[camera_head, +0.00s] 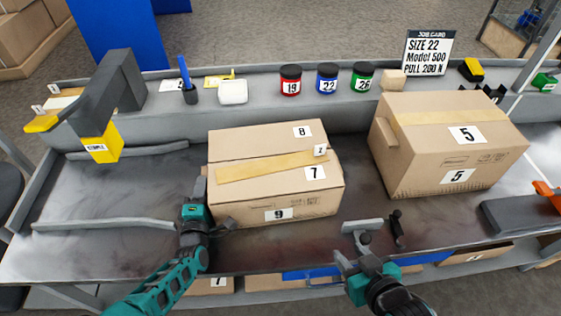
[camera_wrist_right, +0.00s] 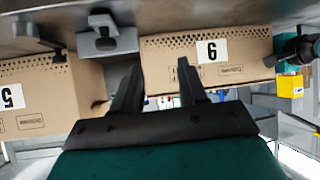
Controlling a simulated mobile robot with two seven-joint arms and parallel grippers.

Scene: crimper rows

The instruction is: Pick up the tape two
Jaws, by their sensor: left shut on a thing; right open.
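The tape two (camera_head: 262,166) is a tan strip with a small white "2" label, lying slantwise across the top of a cardboard box (camera_head: 240,205) marked 7, 8 and 9. My left gripper (camera_head: 208,222) is at the box's near left corner, apparently shut on the box's edge; its fingertips are partly hidden. It also shows in the right wrist view (camera_wrist_right: 288,58), against the box's side. My right gripper (camera_head: 356,262) is open and empty, in front of the table's near edge and right of that box. The tape is not visible in the right wrist view.
A second box (camera_head: 440,150) marked 5 stands to the right. A grey fixture (camera_head: 362,226) and a black lever (camera_head: 397,228) sit at the near edge. Red, blue and green jars (camera_head: 327,79) stand on the rear shelf. The table's left part holds grey rails (camera_head: 105,225).

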